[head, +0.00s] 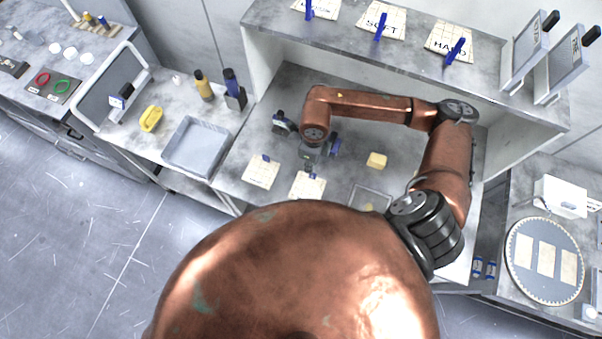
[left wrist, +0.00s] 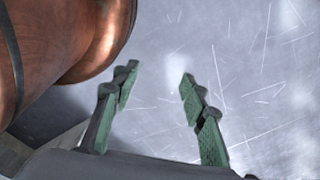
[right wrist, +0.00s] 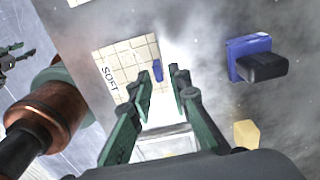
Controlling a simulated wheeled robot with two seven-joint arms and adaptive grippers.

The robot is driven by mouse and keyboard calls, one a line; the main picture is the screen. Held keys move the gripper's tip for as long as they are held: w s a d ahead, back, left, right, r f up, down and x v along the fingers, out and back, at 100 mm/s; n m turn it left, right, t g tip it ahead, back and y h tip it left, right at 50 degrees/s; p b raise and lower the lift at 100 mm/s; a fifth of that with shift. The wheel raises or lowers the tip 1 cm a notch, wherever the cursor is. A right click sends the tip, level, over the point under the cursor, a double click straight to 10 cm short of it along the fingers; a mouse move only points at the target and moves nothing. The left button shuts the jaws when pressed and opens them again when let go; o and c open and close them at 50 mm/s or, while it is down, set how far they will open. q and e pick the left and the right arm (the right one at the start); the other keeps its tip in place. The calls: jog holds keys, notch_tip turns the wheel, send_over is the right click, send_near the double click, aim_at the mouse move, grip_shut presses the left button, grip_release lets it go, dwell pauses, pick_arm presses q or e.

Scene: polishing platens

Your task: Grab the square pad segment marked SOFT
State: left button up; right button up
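A square, cream, grid-lined pad segment marked SOFT (right wrist: 125,68) lies on the bench in the right wrist view, with an upright blue tab (right wrist: 157,72) near its edge. It appears to be the bench pad (head: 306,187) in the head view, where its lettering is unreadable. My right gripper (right wrist: 158,78) is open, its fingertips on either side of the tab in that view; contact is not visible. Another pad marked SOFT (head: 372,27) lies on the upper shelf. My left gripper (left wrist: 158,78) is open and empty above the floor, outside the head view.
Another bench pad (head: 259,174) lies to the left. A blue block with a black handle (right wrist: 246,47), a yellow block (head: 377,160) and a small tray (head: 386,194) are near my right gripper. The upper shelf (head: 340,40) also bears a HARD pad (head: 437,37).

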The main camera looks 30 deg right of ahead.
aim_at(313, 175)
jog(key=s+f, duration=0.1)
jog(key=s+f+p, duration=0.1)
jog(key=s, duration=0.1)
jog(key=shift+d, duration=0.1)
jog(key=f, duration=0.1)
jog(key=w+f, duration=0.1)
jog(key=f, duration=0.2)
jog(key=shift+w+p, duration=0.3)
jog(key=shift+w, duration=0.05)
jog(key=shift+f, duration=0.2)
jog(key=shift+o, duration=0.5)
jog(key=shift+s, duration=0.15)
jog(key=shift+w, duration=0.25)
jog(key=c, duration=0.3)
pick_arm(q)
jog(key=shift+s+r, duration=0.75)
jog(key=shift+s, duration=0.2)
pick_arm(e)
jog(key=shift+d, duration=0.1)
grip_shut()
